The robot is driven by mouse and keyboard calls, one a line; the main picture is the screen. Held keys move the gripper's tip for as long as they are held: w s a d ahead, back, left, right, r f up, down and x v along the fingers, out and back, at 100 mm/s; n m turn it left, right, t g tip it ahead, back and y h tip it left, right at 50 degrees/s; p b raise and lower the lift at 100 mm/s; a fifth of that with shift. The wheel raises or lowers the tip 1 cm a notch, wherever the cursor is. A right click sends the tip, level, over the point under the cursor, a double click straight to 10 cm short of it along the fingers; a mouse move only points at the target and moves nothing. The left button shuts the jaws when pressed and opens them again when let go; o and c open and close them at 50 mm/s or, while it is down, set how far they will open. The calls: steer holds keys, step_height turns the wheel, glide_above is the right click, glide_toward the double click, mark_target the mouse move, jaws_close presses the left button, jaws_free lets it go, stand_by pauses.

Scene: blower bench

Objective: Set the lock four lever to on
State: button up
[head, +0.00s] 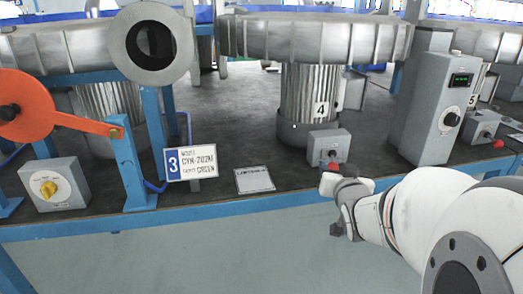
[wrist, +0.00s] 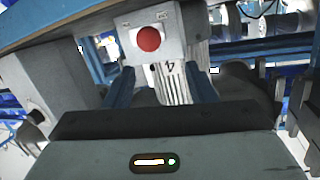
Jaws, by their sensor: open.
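The lock four box (head: 328,146) is a small grey box on the bench front, below the silver motor marked 4 (head: 321,109). Its lever ends in a red knob (head: 333,167) that points toward me. In the wrist view the red knob (wrist: 149,38) shows round and head-on against the grey box (wrist: 176,38), with small labels too small to read. My gripper (wrist: 161,72) is open, its two dark blue fingers apart and empty. The knob appears above the fingertips in that view; I see no contact. In the head view my wrist is close in front of the knob and the fingers are hard to make out.
A grey control cabinet (head: 425,105) with a dial and green display stands right of the box. Another small grey box (head: 482,128) with a red knob is farther right. A sign numbered 3 (head: 191,163), a white card (head: 254,180) and a yellow-knob box (head: 52,187) are left.

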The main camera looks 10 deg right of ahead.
mark_target(335, 166)
steer(key=shift+t, duration=0.9)
steer(key=w+f+p, duration=0.1)
steer(key=p, duration=0.1)
steer(key=w+d+f+p, duration=0.1)
steer(key=p, duration=0.1)
steer(key=w+f+p, duration=0.1)
steer(key=p, duration=0.1)
steer(key=shift+w+d+p, duration=0.1)
steer(key=shift+d+p, duration=0.2)
steer(key=shift+p, duration=0.05)
steer(key=w+p, duration=0.1)
steer(key=p, duration=0.1)
steer(key=w+p, duration=0.1)
steer(key=p, duration=0.1)
steer(key=shift+d, duration=0.25)
steer(key=shift+w+f+p, duration=0.2)
steer(key=shift+w+p, duration=0.2)
steer(key=shift+p, duration=0.25)
steer(key=shift+w+d+f, duration=0.1)
steer(key=shift+w+d, duration=0.05)
steer(key=shift+w, duration=0.45)
steer(key=shift+w+d, duration=0.1)
steer(key=shift+w, duration=0.45)
steer(key=shift+c, duration=0.4)
